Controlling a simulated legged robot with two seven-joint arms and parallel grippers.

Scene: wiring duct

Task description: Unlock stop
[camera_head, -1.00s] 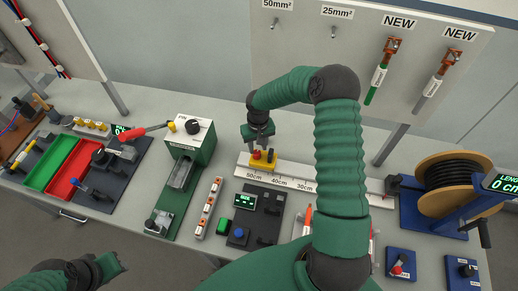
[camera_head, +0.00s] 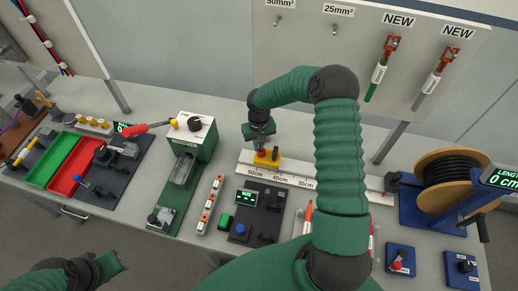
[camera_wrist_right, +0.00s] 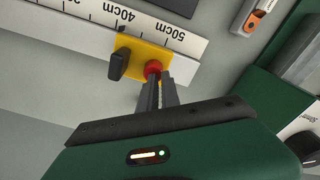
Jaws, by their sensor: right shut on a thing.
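The stop is a yellow block (camera_head: 267,162) on the white measuring rail (camera_head: 300,178); it also shows in the right wrist view (camera_wrist_right: 140,53). In that view it sits between the 40cm and 50cm marks. It carries a red knob (camera_wrist_right: 153,69) and a black lever (camera_wrist_right: 118,64). My right gripper (camera_wrist_right: 156,84) has its fingers close together at the red knob, shut on it. In the head view the right gripper (camera_head: 262,146) is above the block and partly covers it. My left gripper (camera_head: 112,263) is at the lower left, away from the rail; its jaw state is unclear.
A green press (camera_head: 186,165) stands left of the rail. A dark panel with a green display (camera_head: 246,198) lies in front of the rail. A cable spool (camera_head: 453,180) stands at the right. My right arm hides part of the rail.

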